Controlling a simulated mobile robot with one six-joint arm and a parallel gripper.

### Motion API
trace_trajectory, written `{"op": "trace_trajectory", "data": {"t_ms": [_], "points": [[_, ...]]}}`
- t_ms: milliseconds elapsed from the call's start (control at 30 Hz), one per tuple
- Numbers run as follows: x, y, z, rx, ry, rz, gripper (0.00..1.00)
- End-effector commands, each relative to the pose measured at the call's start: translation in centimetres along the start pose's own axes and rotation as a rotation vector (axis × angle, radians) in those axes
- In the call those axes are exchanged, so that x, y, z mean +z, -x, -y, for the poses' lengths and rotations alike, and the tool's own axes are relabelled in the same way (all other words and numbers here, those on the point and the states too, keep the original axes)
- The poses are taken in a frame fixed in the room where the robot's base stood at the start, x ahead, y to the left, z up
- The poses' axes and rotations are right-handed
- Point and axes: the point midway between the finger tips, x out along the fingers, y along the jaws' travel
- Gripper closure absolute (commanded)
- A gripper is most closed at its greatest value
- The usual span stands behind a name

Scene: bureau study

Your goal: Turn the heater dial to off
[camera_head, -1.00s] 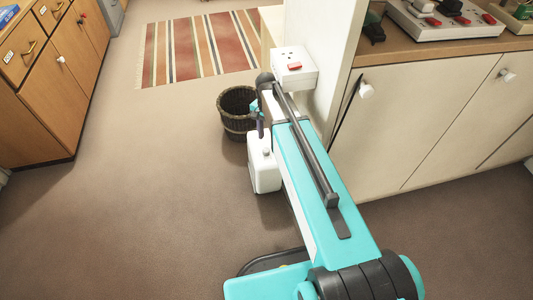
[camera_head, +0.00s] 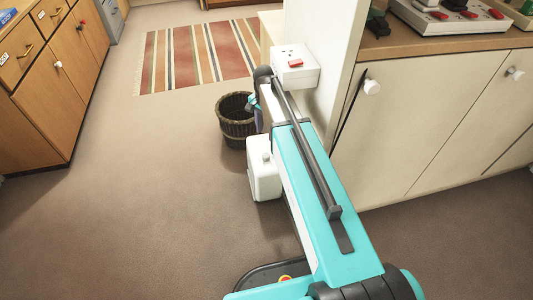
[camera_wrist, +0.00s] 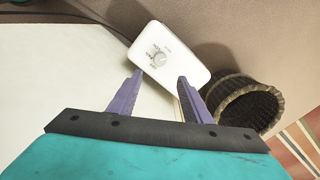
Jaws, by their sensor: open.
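The heater control is a white rounded box (camera_wrist: 165,56) with a small round dial (camera_wrist: 160,58) on its face. My gripper (camera_wrist: 160,77) is open and empty. Its purple fingers point towards the box, their tips either side of and below the dial in the picture. In the head view my gripper (camera_head: 257,112) is mostly hidden by my arm.
A dark wicker basket (camera_head: 237,128) stands just beyond the white box, and beside it in the wrist view (camera_wrist: 243,105). A pale cabinet (camera_head: 425,120) bounds the right. A socket box (camera_head: 295,67) is above. Floor at left is clear, up to wooden drawers (camera_head: 60,90).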

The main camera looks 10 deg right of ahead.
Motion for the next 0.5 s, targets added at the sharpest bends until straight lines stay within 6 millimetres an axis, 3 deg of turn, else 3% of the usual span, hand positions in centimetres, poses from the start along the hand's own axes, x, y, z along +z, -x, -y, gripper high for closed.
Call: {"op": "trace_trajectory", "data": {"t_ms": [267, 500], "points": [[0.0, -2.3, 0.0, 0.001, 0.001, 0.001, 0.55], [0.0, -5.7, 0.0, 0.002, 0.001, 0.001, 0.55]]}}
